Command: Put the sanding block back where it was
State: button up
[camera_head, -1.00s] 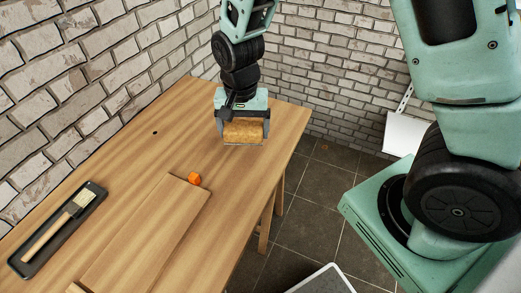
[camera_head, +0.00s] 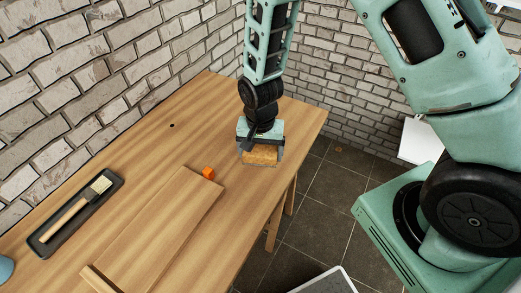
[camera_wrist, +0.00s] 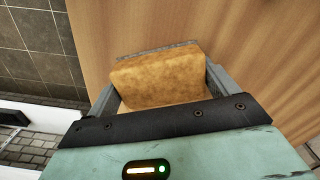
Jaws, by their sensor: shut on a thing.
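The sanding block (camera_head: 261,156) is a tan-brown, rough-looking block. My gripper (camera_head: 260,161) is shut on it near the right edge of the wooden table (camera_head: 240,190). In the wrist view the sanding block (camera_wrist: 158,80) sits between the two grey fingers of my gripper (camera_wrist: 158,75), with a grey strip along its far edge. I cannot tell whether its underside touches the table or hangs just above it.
A wooden board (camera_head: 165,225) lies on the table, with a small orange piece (camera_head: 208,173) at its far corner. A black tray (camera_head: 48,247) with a brush (camera_head: 82,205) lies at left. The table's far part is clear. A brick wall (camera_head: 90,60) stands behind.

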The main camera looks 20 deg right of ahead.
aim_at(260, 149)
jog(key=shift+f, duration=0.2)
jog(key=o, duration=0.9)
jog(key=shift+c, duration=0.2)
jog(key=shift+r, duration=0.15)
notch_tip(260, 149, up, 11)
jog(key=s+a+r+n, duration=0.3)
jog(key=s+r+n, duration=0.2)
jog(key=s, duration=0.5)
jog(key=s+a+r+n, duration=0.3)
jog(key=s+r+n, duration=0.3)
jog(key=s+n, duration=0.3)
jog(key=shift+s+y+b, duration=0.3)
jog(key=shift+s, duration=0.2)
jog(key=shift+a, duration=0.1)
